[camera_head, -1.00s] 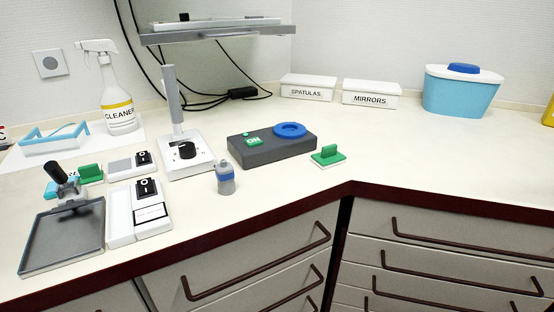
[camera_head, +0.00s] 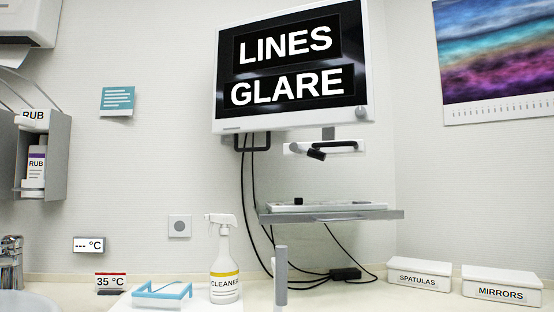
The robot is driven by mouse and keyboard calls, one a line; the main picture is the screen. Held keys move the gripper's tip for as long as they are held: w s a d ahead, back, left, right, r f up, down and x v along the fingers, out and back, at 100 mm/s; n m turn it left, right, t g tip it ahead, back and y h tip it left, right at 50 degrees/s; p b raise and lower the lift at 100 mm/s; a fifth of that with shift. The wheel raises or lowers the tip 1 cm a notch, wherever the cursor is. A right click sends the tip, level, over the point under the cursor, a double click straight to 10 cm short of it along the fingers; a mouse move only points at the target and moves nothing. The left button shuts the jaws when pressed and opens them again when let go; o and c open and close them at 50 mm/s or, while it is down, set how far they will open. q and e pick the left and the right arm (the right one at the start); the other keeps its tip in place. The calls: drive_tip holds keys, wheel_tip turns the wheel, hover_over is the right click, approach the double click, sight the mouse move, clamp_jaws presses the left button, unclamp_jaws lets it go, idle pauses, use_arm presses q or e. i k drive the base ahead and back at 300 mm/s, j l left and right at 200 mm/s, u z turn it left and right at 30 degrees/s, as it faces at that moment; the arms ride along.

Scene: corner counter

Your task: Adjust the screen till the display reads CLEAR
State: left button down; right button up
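The screen (camera_head: 291,104) is mounted on the wall at upper centre, slightly tilted in the picture. Its display shows white text on black, "LINES" above "GLARE". A dark handle (camera_head: 252,143) hangs under its lower left edge. A white bracket with a black lever (camera_head: 316,154) is on the wall below the screen. Neither of my grippers is in view.
A grey shelf (camera_head: 330,215) with a light device on it juts out below the screen. Black cables hang to the counter. A CLEANER spray bottle (camera_head: 224,264), a blue frame (camera_head: 162,291), and SPATULAS (camera_head: 419,276) and MIRRORS (camera_head: 502,287) boxes stand along the wall.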

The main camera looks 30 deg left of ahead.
sight(309, 66)
drive_tip(key=u, duration=0.95)
